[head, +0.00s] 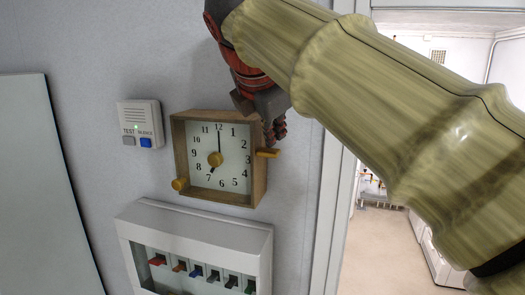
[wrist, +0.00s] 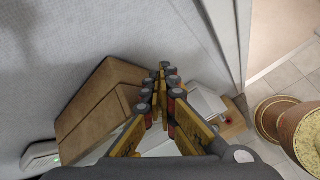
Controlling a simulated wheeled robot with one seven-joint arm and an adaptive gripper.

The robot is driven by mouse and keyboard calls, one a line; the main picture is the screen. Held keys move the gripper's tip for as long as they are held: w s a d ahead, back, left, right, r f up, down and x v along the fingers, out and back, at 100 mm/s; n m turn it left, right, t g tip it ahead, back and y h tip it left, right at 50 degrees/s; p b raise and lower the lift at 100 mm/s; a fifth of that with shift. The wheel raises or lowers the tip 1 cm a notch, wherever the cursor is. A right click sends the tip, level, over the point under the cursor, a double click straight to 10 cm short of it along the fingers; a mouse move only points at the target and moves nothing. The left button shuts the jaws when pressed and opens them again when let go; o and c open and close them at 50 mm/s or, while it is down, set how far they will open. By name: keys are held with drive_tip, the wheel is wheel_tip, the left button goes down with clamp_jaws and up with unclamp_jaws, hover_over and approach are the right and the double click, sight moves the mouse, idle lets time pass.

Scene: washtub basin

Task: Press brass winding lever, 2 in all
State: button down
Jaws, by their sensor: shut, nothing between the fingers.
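A wooden-framed clock (head: 218,158) with a white dial hangs on the wall. In the wrist view the shut fingers (wrist: 163,72) are beside the clock's wooden case (wrist: 98,112). The lever cannot be made out there.
A white box (head: 141,124) with a grey and a blue button is left of the clock. A white panel (head: 196,229) with several coloured switches is below. A door frame (head: 331,190) stands to the right. In the wrist view, a small wooden block (wrist: 233,122) and brass-coloured round shapes (wrist: 285,125) lie right.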

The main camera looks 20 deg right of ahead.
sight(271, 153)
drive_tip(key=shift+f+b, duration=1.8)
drive_tip(key=shift+f, duration=0.85)
idle(2.4)
drive_tip(key=shift+r, duration=0.1)
drive_tip(key=shift+r+p, duration=2.95)
drive_tip(key=shift+p, duration=0.05)
wheel_tip(271, 153, up, 5)
drive_tip(key=p, duration=0.5)
drive_tip(key=shift+r, duration=0.1)
